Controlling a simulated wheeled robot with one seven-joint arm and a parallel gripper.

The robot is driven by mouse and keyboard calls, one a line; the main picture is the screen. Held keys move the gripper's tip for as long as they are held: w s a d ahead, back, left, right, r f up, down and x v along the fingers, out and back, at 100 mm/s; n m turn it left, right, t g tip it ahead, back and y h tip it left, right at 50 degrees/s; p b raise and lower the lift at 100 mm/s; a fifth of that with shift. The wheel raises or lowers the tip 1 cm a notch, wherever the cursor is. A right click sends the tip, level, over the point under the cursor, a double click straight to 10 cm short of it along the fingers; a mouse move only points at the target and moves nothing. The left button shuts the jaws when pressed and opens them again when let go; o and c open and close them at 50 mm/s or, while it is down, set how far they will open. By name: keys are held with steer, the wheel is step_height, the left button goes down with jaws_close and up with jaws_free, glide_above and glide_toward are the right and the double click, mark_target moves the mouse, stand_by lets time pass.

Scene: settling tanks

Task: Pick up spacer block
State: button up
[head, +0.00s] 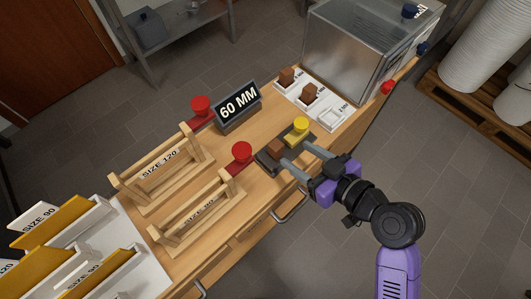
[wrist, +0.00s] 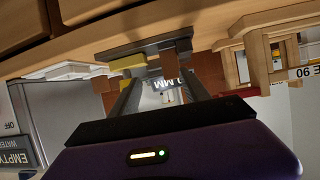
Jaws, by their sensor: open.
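A small brown block (head: 277,146), which looks like a spacer block, sits on a dark plate (head: 266,161) on the wooden bench. A yellow round knob (head: 300,125) stands at the plate's far end. My gripper (head: 293,153) is open and low over the plate, with its two grey fingers apart and nothing clearly between them. The left finger is close to the brown block; I cannot tell whether they touch. Two more brown blocks (head: 287,76) (head: 309,93) stand in white labelled trays behind. In the wrist view, the fingers (wrist: 160,80) point toward the dark plate (wrist: 145,47).
A "60 MM" sign (head: 238,106) stands behind the plate. An empty white tray (head: 333,117) is to the right, before a clear-sided tank (head: 358,45). The bench's front edge runs below my gripper.

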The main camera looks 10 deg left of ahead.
mark_target(272, 142)
steer(key=shift+n+y, duration=0.4)
steer(key=shift+n, duration=0.1)
steer(key=a, duration=0.2)
steer(key=w+a, duration=0.1)
steer(key=a, duration=0.1)
steer(key=shift+w+r, duration=0.1)
steer(key=shift+r, duration=0.15)
steer(key=shift+g, duration=0.3)
steer(key=shift+p+x, duration=1)
steer(key=shift+x, duration=2)
jaws_close()
